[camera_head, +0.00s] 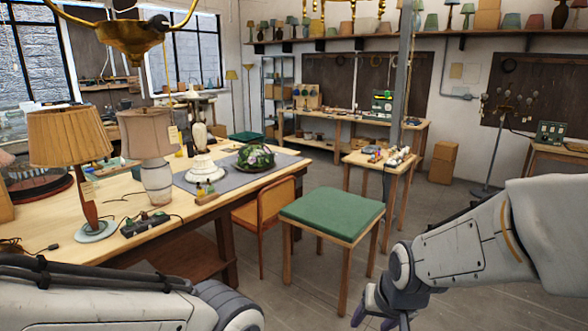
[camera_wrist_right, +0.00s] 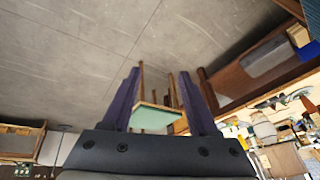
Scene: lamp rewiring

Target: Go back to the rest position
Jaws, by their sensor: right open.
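My right gripper (camera_head: 376,308) hangs low at the bottom right of the head view, in front of the green-topped stool (camera_head: 332,215) and to its right. In the right wrist view its two purple fingers (camera_wrist_right: 158,75) stand apart with nothing held between them. The stool's green top (camera_wrist_right: 157,118) shows in the background between the fingers. My left arm (camera_head: 120,305) crosses the bottom left of the head view. Its gripper is out of the picture.
A long workbench (camera_head: 245,185) on the left bears a lamp with an orange shade (camera_head: 70,135), a lamp with a beige shade (camera_head: 148,135) and other parts. A wooden chair (camera_head: 265,215) stands between bench and stool.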

